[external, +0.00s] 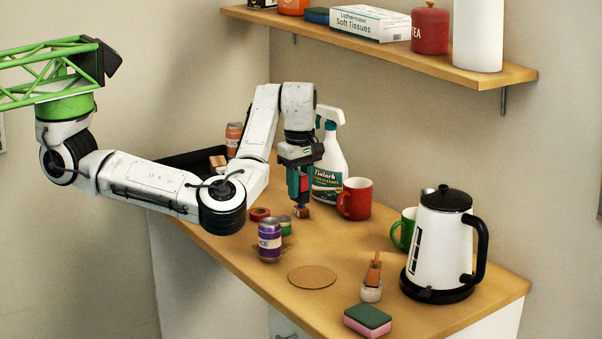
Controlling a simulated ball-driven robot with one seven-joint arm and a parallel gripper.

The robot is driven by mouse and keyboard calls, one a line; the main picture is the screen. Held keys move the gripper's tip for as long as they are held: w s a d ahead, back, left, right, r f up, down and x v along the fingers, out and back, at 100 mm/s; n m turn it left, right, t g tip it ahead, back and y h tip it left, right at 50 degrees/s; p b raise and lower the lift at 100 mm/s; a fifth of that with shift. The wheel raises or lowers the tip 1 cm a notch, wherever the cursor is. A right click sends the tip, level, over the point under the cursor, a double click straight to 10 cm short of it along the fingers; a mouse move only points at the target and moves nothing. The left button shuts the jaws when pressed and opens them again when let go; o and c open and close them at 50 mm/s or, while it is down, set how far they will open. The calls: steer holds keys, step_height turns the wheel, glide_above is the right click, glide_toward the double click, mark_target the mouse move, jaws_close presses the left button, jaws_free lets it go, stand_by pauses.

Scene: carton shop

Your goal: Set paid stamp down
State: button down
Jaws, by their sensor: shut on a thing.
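My gripper (300,195) points straight down over the back part of the wooden counter (240,262), left of the red mug. It is shut on the paid stamp (302,212), whose small brown lower block shows just below the fingertips. The upper part of the stamp is mostly hidden between the fingers. The stamp is upright and low over the counter; I cannot tell whether it touches the surface.
A spray bottle (328,165) stands behind my gripper and a red mug (356,198) to its right. A purple can (269,241), green tin (284,224) and red tape roll (259,214) are left. A cork mat (312,277) lies bare in front; a kettle (437,245) stands right.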

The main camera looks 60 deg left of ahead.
steer(key=a+p, duration=0.5)
steer(key=a, duration=2.1)
steer(key=shift+m, duration=0.4)
steer(key=w+f, duration=0.2)
steer(key=w, duration=0.2)
steer(key=w+a+f+b, duration=0.1)
steer(key=w+f, duration=0.2)
steer(key=w, duration=0.1)
steer(key=w+a+f+b, duration=0.1)
steer(key=w+f, duration=0.2)
steer(key=w, duration=0.1)
steer(key=shift+w+f, duration=0.25)
steer(key=shift+w, duration=0.05)
steer(key=shift+w+a+f, duration=0.15)
steer(key=shift+w+f, duration=0.25)
steer(key=shift+f, duration=0.1)
steer(key=shift+w+f, duration=0.15)
steer(key=shift+f, duration=1.55)
steer(key=shift+f, duration=0.15)
steer(key=c, duration=0.8)
jaws_free()
steer(key=shift+c, duration=0.2)
